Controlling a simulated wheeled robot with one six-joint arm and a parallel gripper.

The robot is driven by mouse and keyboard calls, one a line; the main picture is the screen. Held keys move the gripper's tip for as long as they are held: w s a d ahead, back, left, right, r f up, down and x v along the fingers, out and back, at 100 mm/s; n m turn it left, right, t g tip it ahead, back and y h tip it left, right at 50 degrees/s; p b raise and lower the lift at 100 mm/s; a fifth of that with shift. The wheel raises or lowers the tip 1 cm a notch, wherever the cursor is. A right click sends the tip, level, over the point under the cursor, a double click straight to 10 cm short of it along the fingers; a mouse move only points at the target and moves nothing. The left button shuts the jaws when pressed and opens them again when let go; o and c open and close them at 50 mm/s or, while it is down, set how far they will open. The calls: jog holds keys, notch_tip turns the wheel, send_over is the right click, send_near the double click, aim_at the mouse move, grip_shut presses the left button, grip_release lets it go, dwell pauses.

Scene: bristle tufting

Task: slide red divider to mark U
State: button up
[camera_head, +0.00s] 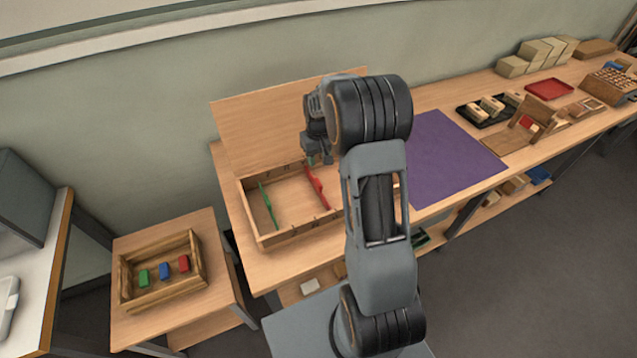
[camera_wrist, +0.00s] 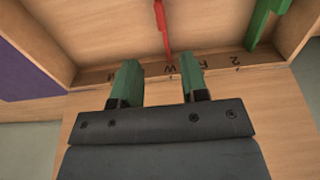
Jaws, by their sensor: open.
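The red divider (camera_head: 316,186) stands across the open wooden tray (camera_head: 262,240), right of the green divider (camera_head: 268,205). My gripper (camera_head: 320,160) is above the tray's far side, close to the red divider's far end. In the wrist view my gripper (camera_wrist: 160,70) is open, with its green fingers apart and nothing between them. The red divider (camera_wrist: 162,28) shows just beyond the fingertips, its end near a letter that looks like W (camera_wrist: 170,68). The green divider (camera_wrist: 262,18) is to the right there. Other marks on the rim are partly hidden; I cannot make out a U.
A wooden panel (camera_head: 270,125) stands behind the tray. A purple mat (camera_head: 450,160) lies to the right on the bench. A small box (camera_head: 125,285) with coloured blocks stands on a lower table at left. A black tray (camera_head: 470,115) of blocks is farther right.

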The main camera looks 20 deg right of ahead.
aim_at(318, 182)
notch_tip(318, 182, down, 12)
jog(key=shift+f+p, duration=0.1)
jog(key=shift+p, duration=0.85)
grip_shut()
